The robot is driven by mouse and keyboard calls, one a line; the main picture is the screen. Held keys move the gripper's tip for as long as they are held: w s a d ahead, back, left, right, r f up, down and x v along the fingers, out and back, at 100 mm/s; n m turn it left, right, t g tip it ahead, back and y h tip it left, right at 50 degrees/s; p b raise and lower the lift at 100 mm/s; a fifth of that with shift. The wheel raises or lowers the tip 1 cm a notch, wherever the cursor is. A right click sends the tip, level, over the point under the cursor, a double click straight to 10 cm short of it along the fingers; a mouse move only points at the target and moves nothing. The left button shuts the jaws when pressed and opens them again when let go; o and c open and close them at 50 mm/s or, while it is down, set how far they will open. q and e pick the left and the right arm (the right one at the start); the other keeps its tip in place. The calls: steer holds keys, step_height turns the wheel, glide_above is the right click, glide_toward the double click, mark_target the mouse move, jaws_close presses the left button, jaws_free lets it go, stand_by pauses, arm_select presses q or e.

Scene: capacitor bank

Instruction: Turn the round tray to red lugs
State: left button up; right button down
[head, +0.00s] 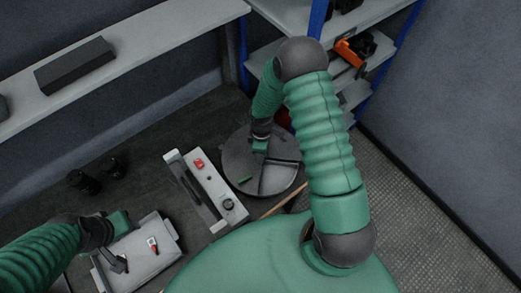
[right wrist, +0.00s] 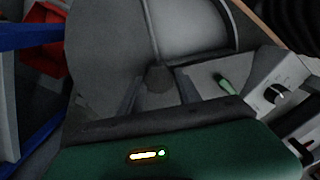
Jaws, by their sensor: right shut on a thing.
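The round grey tray (head: 236,157) lies on the dark bench, with raised dividers and a paler section. It also shows in the right wrist view (right wrist: 105,60). My right gripper (head: 261,158) reaches down over the tray's middle. In the right wrist view, my right gripper's fingers (right wrist: 158,92) are shut on a dark round knob (right wrist: 157,77) at the tray's middle. A small green piece (head: 245,180) is at the tray's near-left part. I cannot make out red lugs on the tray. My left gripper (head: 126,222) is beside a pale box; its fingers are unclear.
A grey control box (head: 210,190) with a red button and a dial stands close left of the tray. The pale box (head: 150,250) is at the near left. A red bin (right wrist: 50,40) and blue shelf posts (head: 318,18) stand beyond the tray.

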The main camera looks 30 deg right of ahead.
steer(key=shift+s+d, duration=0.1)
steer(key=shift+d, duration=0.15)
stand_by(0.3)
steer(key=c, duration=0.8)
jaws_free()
steer(key=shift+c, duration=0.2)
steer(key=shift+r, duration=0.1)
steer(key=shift+r, duration=0.3)
step_height(320, 180, up, 16)
steer(key=shift+d, duration=0.1)
